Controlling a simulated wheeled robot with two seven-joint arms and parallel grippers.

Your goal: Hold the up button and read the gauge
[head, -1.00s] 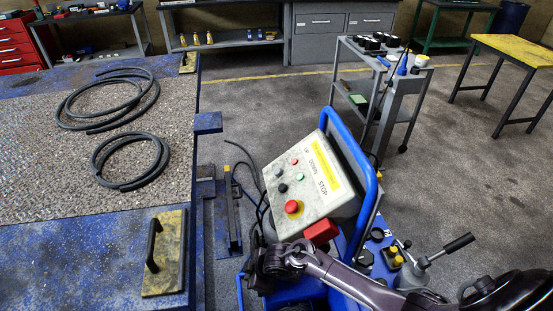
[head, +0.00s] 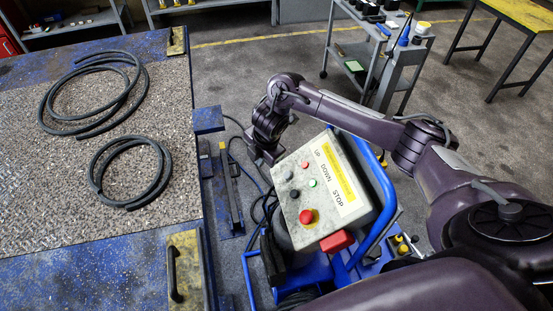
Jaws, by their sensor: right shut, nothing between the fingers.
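The control box (head: 322,192), pale with a yellow strip, is tilted on a blue frame. It is marked UP, DOWN and STOP. In line with DOWN are another black button (head: 294,193) and a small green one (head: 312,183). A red mushroom button (head: 306,215) lines up with STOP. My right gripper (head: 264,157) is shut and empty, pointing down by the box's upper left corner; I cannot tell whether it touches. I see no gauge. My left gripper is not in view.
The blue tube frame (head: 380,190) rises behind the box, with a red block (head: 336,241) below it. A blue bench (head: 60,285) with coiled black hoses (head: 130,172) stands left. A grey trolley (head: 345,50) stands behind. Cables hang left of the box.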

